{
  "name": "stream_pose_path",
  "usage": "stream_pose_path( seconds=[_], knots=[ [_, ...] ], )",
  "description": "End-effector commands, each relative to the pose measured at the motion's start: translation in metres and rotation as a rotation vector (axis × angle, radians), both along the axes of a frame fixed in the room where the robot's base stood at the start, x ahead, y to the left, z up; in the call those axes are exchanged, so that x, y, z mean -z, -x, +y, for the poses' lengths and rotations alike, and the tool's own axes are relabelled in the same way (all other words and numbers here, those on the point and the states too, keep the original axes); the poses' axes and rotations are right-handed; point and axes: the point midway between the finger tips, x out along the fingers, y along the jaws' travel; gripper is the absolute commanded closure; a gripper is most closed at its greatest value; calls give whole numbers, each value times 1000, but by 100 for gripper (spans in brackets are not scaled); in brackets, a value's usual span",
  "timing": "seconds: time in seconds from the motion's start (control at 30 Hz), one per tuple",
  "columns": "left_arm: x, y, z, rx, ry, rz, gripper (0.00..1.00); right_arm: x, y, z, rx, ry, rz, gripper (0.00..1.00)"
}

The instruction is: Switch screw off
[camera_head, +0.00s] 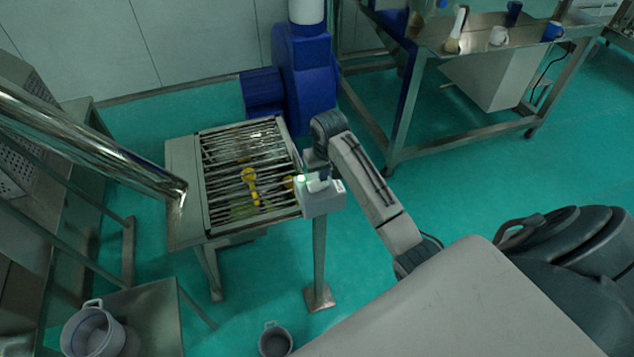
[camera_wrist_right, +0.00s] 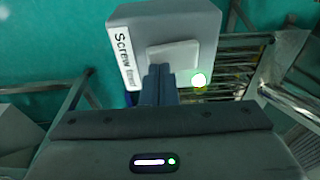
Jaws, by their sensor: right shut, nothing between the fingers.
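The screw switch box (camera_head: 322,203) is a small grey box on a post at the right front corner of the grated sieve. In the right wrist view the box (camera_wrist_right: 203,28) has a white label (camera_wrist_right: 124,58) starting with "Screw"; the rest is hard to read. A pale rocker or plate (camera_wrist_right: 172,55) sits on its face, and a light (camera_wrist_right: 198,80) beside it glows whitish green. My right gripper (camera_head: 323,174) is shut and empty, its fingertips (camera_wrist_right: 160,72) at the plate's lower edge. I cannot tell whether they touch or press it. My left gripper is not in view.
The sieve (camera_head: 203,185) has metal bars with yellow pieces among them. A shiny metal tube (camera_head: 90,145) slopes in from the left. A blue machine (camera_head: 308,85) stands behind, and a metal table (camera_head: 480,40) at the back right. A bucket (camera_head: 275,340) stands on the floor in front.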

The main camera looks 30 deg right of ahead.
Motion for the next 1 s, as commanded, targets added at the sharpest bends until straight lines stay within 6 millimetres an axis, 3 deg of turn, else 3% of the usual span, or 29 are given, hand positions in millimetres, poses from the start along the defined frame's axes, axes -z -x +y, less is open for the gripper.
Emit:
stream_pose_path(
  seconds=[0.5, 1.0],
  knots=[
    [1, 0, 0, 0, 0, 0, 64, 6, 0, 0, 0, -1, -1, 100],
    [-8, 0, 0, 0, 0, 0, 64, -32, -1, 0, 0, 1, -3, 100]
  ],
)
